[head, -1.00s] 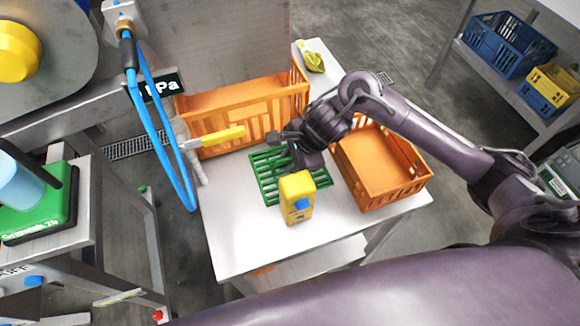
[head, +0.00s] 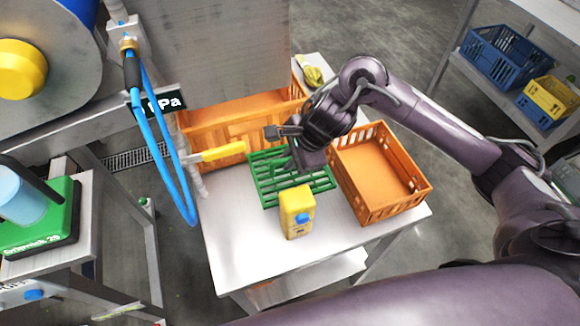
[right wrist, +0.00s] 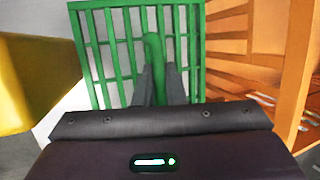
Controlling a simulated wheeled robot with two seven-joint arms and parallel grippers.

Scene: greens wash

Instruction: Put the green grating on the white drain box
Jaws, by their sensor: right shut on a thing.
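The green grating (head: 266,182) is a flat barred square with an upright handle, at the middle of the white table in the head view. It looks slightly raised off the tabletop, but the gap is hard to judge. My right gripper (head: 292,160) is above it. In the right wrist view, the fingers (right wrist: 158,88) are shut on the green handle, with the grating's bars (right wrist: 108,50) spreading out beyond. I cannot make out a white drain box in either view. My left gripper is not in view.
A yellow-handled tool (head: 222,151) is at the left. The table's front (head: 245,262) is clear.

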